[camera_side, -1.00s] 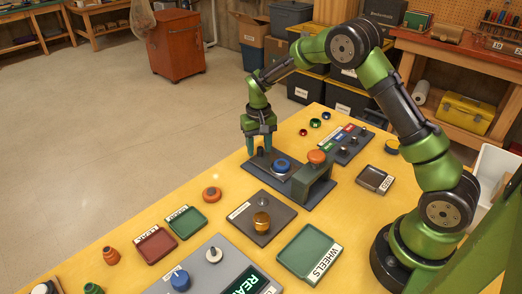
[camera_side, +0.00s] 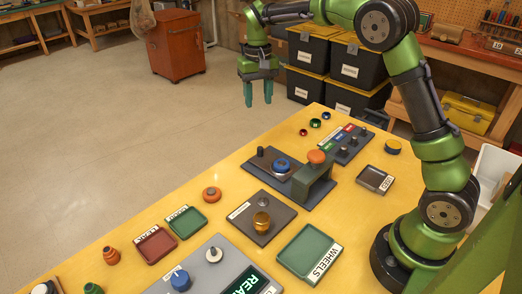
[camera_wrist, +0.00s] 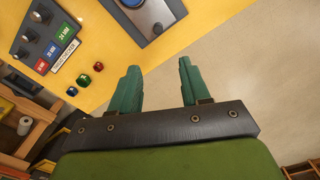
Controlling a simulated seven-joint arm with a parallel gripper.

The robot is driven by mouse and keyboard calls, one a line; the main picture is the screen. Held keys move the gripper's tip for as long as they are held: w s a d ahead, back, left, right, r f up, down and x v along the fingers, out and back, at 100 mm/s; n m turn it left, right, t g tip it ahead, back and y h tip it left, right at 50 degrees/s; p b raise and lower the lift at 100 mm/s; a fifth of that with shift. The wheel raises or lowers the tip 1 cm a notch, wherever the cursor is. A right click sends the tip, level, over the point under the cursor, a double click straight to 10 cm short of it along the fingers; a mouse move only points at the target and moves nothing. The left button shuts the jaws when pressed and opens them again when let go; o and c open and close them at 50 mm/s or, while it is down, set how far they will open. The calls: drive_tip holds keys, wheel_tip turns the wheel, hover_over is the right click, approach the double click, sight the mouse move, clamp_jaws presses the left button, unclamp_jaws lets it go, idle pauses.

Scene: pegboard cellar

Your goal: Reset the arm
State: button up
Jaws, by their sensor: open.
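My gripper (camera_side: 258,93) is open and empty. A dark press-like fixture (camera_side: 314,182) with a blue ring (camera_side: 282,166) and an orange knob (camera_side: 317,157) stands on the table below and nearer than the gripper. The blue ring shows partly at the top of the wrist view (camera_wrist: 131,2).
A grey panel with knobs and coloured labels (camera_side: 345,146) and several small coloured pieces lie at the table's far end. Trays, including the WHEELS tray (camera_side: 308,255), lie nearer. Stacked black bins (camera_side: 308,53) stand behind. Open floor (camera_side: 110,130) lies left of the table.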

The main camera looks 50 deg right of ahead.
drive_tip(key=s+a+r+t, duration=0.2)
drive_tip(key=s, duration=0.6)
drive_tip(key=s+a+r+n+t+y, duration=0.1)
drive_tip(key=s+a+t, duration=0.1)
drive_tip(key=s, duration=0.7)
drive_tip(key=s+a+r+t+y, duration=0.1)
drive_tip(key=s+a+r+t, duration=0.1)
drive_tip(key=s, duration=0.6)
drive_tip(key=shift+s+a+r+t, duration=0.2)
drive_tip(key=shift+a+r+t, duration=0.15)
drive_tip(key=shift+a+t, duration=0.4)
